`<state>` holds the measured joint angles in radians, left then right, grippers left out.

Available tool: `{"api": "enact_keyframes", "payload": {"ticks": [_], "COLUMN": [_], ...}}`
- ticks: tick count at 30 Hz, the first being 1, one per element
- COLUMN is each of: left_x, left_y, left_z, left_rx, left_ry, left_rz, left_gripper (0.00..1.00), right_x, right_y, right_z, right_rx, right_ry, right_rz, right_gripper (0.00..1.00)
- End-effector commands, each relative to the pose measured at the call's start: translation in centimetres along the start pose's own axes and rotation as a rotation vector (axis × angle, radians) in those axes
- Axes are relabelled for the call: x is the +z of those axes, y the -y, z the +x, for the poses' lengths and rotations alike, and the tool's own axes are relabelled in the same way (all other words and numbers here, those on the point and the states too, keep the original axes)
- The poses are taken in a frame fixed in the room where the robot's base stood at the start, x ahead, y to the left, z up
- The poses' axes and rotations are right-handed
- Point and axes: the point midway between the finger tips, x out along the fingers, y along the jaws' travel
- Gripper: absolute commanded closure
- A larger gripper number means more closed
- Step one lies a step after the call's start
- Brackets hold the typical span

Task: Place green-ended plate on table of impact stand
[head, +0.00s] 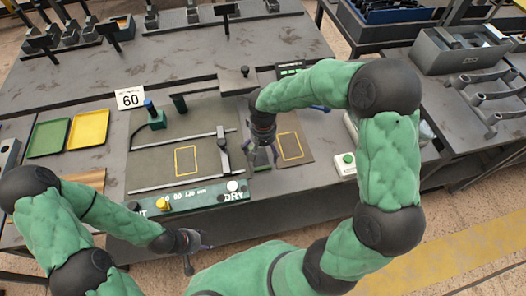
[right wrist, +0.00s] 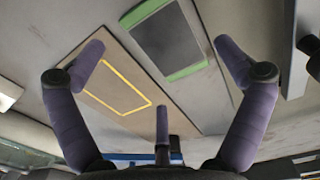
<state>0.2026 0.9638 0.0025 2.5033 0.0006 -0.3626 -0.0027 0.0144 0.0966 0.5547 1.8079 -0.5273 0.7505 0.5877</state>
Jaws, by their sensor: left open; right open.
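The green-ended plate (right wrist: 165,38) is dark grey with a green strip at each end. It lies flat on the bench in the right wrist view, between and beyond my spread fingers. In the head view my right gripper (head: 263,148) hangs over it and hides most of it; a green end (head: 262,167) shows. My right gripper (right wrist: 160,62) is open, with nothing held. A grey-green stand base (head: 150,172) with a yellow outline and a front panel marked DRY stands left of it; I take it as the impact stand. My left gripper (head: 193,243) is open and empty near the bench front.
A brown mat (head: 291,147) with a yellow outline lies beside the plate. A white box with a green button (head: 345,162) is to the right. Green (head: 48,138) and yellow (head: 88,130) trays and a "60" sign (head: 130,98) are at left. Rails and a post stand on the base.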

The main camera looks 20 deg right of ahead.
Motion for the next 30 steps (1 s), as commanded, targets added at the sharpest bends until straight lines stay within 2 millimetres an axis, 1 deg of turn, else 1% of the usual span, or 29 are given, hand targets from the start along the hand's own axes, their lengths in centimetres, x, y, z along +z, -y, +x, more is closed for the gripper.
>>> {"api": "enact_keyframes", "payload": {"ticks": [1,6,9,15,18,20,25,27,30], "left_x": [0.0,0.1,0.1,0.1,0.1,0.0,-0.1,-0.1,-0.1], "left_y": [-0.2,-0.5,-0.6,-0.8,-0.6,-0.3,0.7,0.9,1.1], "left_z": [-0.6,-1.4,-1.8,-2.2,-1.7,-0.9,1.9,2.6,3.2], "left_rx": [0.000,0.000,0.000,0.000,0.000,0.000,0.000,0.000,0.000], "left_ry": [0.000,0.000,0.000,0.000,0.000,0.000,0.001,0.001,0.000], "left_rz": [0.000,0.000,0.000,0.000,0.000,0.000,0.000,0.000,0.000], "left_gripper": [0.44,0.44,0.44,0.44,0.44,0.44,0.44,0.44,0.44], "right_x": [-0.1,-0.1,-0.1,0.0,-0.1,0.0,0.1,0.2,0.3], "right_y": [0.0,0.0,0.0,0.0,0.0,0.1,0.2,0.2,0.3], "right_z": [-1.5,-4.9,-6.5,-8.4,-8.5,-8.1,-7.1,-7.0,-6.9], "right_rx": [-0.001,-0.001,-0.001,0.000,-0.001,0.000,0.000,-0.001,-0.001], "right_ry": [-0.004,-0.003,-0.003,0.000,-0.003,-0.003,-0.005,-0.005,-0.004], "right_rz": [0.001,0.000,0.001,0.001,0.001,0.000,0.002,0.002,0.001], "right_gripper": [0.00,0.00,0.00,0.00,0.00,0.00,0.00,0.00,0.00]}}
